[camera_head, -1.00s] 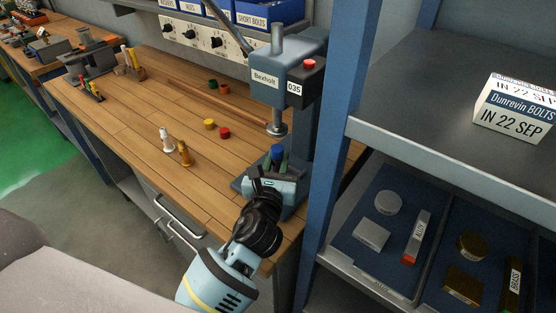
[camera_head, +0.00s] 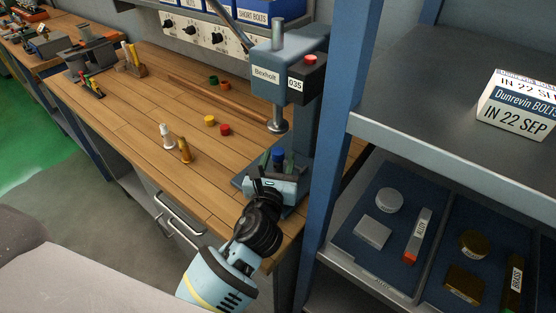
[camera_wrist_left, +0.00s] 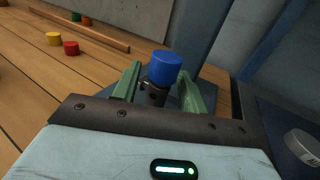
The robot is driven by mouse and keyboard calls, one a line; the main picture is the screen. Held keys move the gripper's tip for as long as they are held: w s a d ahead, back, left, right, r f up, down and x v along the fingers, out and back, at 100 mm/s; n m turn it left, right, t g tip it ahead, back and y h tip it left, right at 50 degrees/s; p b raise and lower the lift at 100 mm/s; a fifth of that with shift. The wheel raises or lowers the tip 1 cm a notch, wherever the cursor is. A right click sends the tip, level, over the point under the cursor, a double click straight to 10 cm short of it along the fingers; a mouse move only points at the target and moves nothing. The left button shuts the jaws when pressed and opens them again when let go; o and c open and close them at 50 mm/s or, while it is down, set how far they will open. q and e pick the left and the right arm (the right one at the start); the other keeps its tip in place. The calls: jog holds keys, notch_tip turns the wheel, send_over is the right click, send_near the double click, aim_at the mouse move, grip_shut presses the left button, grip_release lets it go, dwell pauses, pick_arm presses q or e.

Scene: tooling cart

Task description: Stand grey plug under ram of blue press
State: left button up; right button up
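The blue press (camera_head: 290,68) stands at the back of the bench, its ram (camera_head: 278,115) raised above its base plate (camera_head: 240,181). A plug with a blue top (camera_head: 278,153) is below the ram; in the wrist view its blue top (camera_wrist_left: 165,67) sits over a dark grey body (camera_wrist_left: 153,95). It looks upright, but its foot is hidden. My left gripper (camera_head: 277,160) is open, with its green fingers on either side of the plug and a gap visible. Contact with the base plate cannot be seen. My right gripper is not in view.
A pale silver plug (camera_head: 166,136) and a brass one (camera_head: 185,151) stand on the bench, with yellow (camera_head: 210,120) and red (camera_head: 224,130) caps nearby. A blue rack post (camera_head: 345,120) and shelf (camera_head: 430,160) are close on the right. The bench's left middle is clear.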

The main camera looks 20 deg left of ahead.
pick_arm(q)
jog(key=shift+r, duration=0.6)
jog(key=s, duration=0.4)
jog(key=s+d, duration=0.1)
jog(key=s, duration=0.7)
jog(key=shift+d, duration=0.2)
dwell(1.4)
